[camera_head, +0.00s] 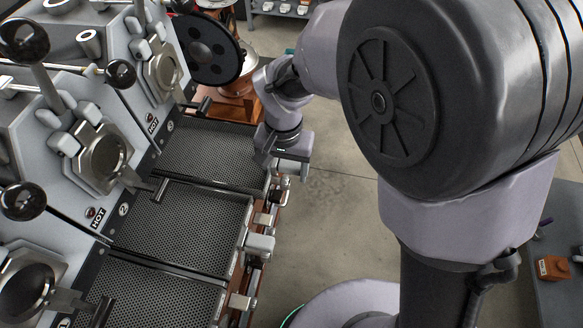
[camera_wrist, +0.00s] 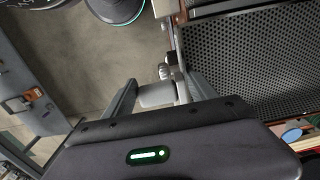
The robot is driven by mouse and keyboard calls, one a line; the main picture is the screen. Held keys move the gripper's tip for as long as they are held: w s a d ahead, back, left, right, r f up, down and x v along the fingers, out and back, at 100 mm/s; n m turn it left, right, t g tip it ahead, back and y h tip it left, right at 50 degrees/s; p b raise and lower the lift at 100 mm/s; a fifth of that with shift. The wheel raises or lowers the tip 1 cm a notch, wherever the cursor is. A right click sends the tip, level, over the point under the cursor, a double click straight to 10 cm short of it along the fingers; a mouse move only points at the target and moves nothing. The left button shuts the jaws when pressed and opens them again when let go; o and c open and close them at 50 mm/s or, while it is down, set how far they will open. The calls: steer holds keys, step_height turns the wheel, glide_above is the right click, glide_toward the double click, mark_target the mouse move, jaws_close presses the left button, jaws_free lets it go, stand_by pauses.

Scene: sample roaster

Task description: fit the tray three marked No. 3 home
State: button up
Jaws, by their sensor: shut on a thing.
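Tray three (camera_head: 213,150), a dark perforated tray, lies flat at the far end of the row, beside the roaster unit with the round 3 mark (camera_head: 171,125). My gripper (camera_head: 292,164) is at its front edge, on the aisle side. In the wrist view my gripper (camera_wrist: 160,95) is shut on the pale grey tray handle (camera_wrist: 157,94), with one finger on each side. The perforated tray three (camera_wrist: 255,50) also shows there at upper right. My wrist hides part of its front edge in the head view. I cannot tell whether it is fully seated.
Tray two (camera_head: 180,228) and tray one (camera_head: 150,292) lie nearer in the same row. Levers and roaster units marked HOT line the left. A black disc (camera_head: 208,48) stands beyond tray three. The floor (camera_head: 330,215) right of the row is clear. A grey bench (camera_head: 560,295) stands at right.

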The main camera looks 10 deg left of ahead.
steer(key=shift+a, duration=1.15)
steer(key=o, duration=2)
step_height(320, 180, up, 18)
steer(key=p, duration=0.5)
steer(key=shift+f, duration=0.25)
